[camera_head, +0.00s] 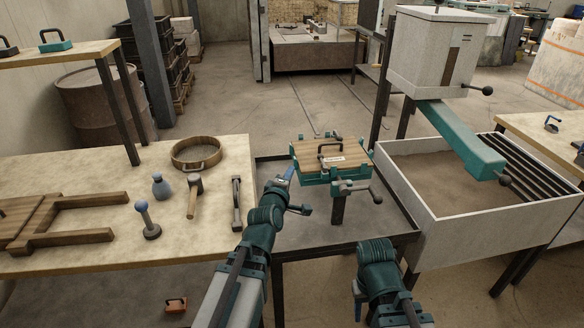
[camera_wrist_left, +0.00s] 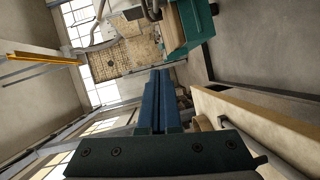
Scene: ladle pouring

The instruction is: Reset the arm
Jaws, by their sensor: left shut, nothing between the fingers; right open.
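My left gripper (camera_head: 286,177) reaches up from the bottom of the head view to the left of the teal clamped mould box (camera_head: 333,162). Its blue fingers are shut with nothing between them and appear apart from the box. In the left wrist view the closed fingers (camera_wrist_left: 155,102) point away from the camera, with part of the teal box (camera_wrist_left: 190,25) at the upper right. My right gripper (camera_head: 358,297) is low in the head view, in front of the grey metal table. It is open, its fingers partly hidden by the wrist.
The left table (camera_head: 100,180) holds a round sieve (camera_head: 196,153), a mallet (camera_head: 194,195), a blue-topped tool (camera_head: 147,219), a small bottle (camera_head: 161,186) and wooden frames (camera_head: 75,238). A sand bin (camera_head: 440,212) under a hopper (camera_head: 436,55) stands to the right.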

